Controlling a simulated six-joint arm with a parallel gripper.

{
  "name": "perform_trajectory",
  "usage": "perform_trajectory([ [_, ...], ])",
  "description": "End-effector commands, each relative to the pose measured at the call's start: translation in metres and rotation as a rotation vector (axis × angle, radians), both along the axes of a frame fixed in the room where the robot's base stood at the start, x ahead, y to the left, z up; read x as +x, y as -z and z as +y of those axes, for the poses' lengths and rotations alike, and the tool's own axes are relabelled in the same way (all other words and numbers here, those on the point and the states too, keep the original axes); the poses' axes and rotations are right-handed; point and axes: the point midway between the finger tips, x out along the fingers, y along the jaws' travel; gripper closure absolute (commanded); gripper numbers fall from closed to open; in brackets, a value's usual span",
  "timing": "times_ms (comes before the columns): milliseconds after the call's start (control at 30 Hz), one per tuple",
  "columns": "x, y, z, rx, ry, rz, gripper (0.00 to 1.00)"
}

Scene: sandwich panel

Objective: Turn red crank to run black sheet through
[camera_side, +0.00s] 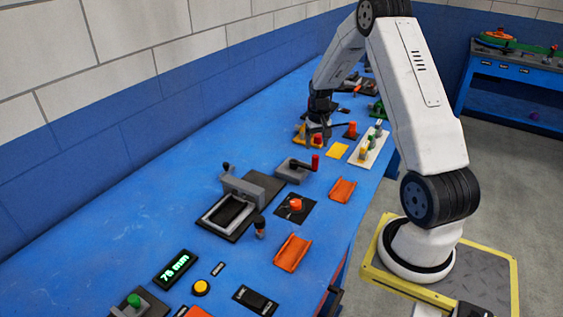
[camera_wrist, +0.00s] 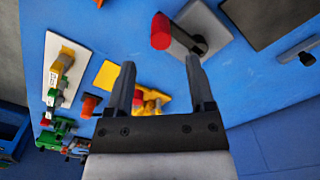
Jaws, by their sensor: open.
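The red crank handle (camera_side: 315,162) stands on a grey base (camera_side: 290,172) in the middle of the bench. In the wrist view the red handle (camera_wrist: 160,30) shows just beyond the fingertips, on a dark arm over its grey base (camera_wrist: 207,28). My gripper (camera_side: 318,130) is behind the crank in the side view. In the wrist view my gripper (camera_wrist: 160,66) is open and empty, its fingers apart from the handle. A black sheet (camera_side: 232,211) seems to lie in a grey frame left of the crank; a dark flat plate (camera_side: 262,186) lies behind it.
An orange knob on a black plate (camera_side: 295,207) and orange trays (camera_side: 342,189) sit in front of the crank. Yellow and red parts (camera_wrist: 150,100) show between the fingers. A white board (camera_side: 368,148) with coloured pieces lies right. Blue bench is bare along the wall.

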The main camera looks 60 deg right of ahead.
Motion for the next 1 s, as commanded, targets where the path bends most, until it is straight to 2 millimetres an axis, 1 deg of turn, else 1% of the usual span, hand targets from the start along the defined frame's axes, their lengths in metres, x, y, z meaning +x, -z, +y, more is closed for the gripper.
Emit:
perform_trajectory([
  [167,0.000,0.005,0.001,0.001,-0.001,0.001,0.31],
  [267,0.000,0.012,0.001,0.001,-0.001,0.001,0.31],
  [733,0.000,0.064,0.001,0.002,-0.002,0.001,0.31],
  [900,0.000,0.074,0.001,0.000,-0.002,-0.001,0.31],
  [1000,0.000,0.077,0.001,0.000,-0.002,-0.001,0.31],
])
